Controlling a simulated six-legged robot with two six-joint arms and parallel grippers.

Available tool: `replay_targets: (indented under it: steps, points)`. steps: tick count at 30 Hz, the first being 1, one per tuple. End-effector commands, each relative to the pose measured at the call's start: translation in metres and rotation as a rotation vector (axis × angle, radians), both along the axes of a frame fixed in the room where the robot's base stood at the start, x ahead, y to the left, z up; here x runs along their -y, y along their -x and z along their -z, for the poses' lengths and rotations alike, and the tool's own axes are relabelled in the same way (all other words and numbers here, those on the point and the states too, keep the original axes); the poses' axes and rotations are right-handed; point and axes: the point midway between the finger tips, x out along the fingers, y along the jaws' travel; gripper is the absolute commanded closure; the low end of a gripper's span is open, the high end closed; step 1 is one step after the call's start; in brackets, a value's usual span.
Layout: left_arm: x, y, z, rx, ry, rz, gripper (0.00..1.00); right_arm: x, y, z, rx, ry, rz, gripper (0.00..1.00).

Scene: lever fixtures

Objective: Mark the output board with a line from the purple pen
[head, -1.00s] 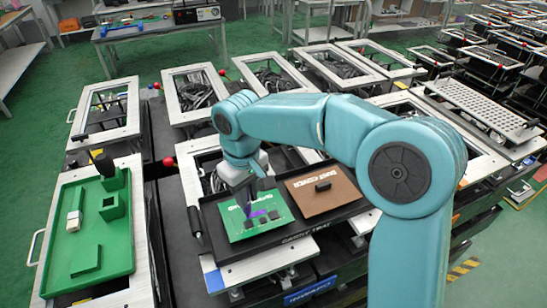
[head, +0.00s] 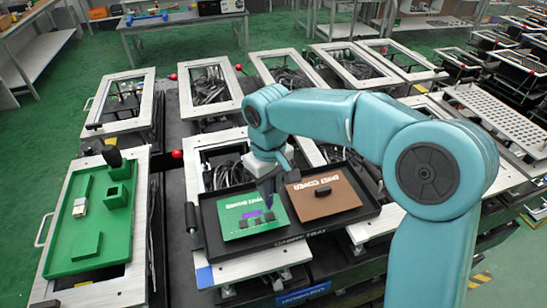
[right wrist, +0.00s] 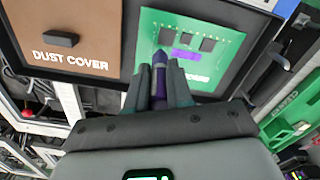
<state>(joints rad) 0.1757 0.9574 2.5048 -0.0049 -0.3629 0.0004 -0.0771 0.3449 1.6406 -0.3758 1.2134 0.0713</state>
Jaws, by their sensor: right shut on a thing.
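The green output board (head: 236,228) lies in a black tray and has dark blocks along its near side. My right gripper (head: 269,187) is over the board's right side in the head view. It is shut on the purple pen (right wrist: 159,68), whose tip points at the board close to one end of the line. I cannot tell whether the tip touches the board. My left gripper is not in view.
A brown dust cover (head: 325,197) with a black handle lies beside the board in the same black tray (head: 290,237). Framed fixtures with red-knobbed levers stand behind.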

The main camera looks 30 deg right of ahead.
Motion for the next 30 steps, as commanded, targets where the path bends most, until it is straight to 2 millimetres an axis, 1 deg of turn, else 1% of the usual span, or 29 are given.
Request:
replay_targets:
  steps: [1, 8, 21, 25, 30]
  points:
    - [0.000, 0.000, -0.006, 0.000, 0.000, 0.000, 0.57, -0.001, -0.001, -0.016, 0.009, -0.001, 0.000, 1.00]
    - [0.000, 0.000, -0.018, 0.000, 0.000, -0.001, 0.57, -0.002, 0.000, -0.027, 0.005, -0.002, 0.000, 1.00]
    - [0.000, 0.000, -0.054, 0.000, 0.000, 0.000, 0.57, 0.001, 0.002, -0.068, 0.007, -0.002, 0.000, 1.00]
    - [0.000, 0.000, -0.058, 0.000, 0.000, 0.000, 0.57, 0.002, 0.003, -0.074, 0.006, -0.002, 0.000, 1.00]
    - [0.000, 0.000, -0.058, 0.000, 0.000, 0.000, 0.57, 0.002, 0.003, -0.073, 0.006, -0.002, 0.000, 1.00]
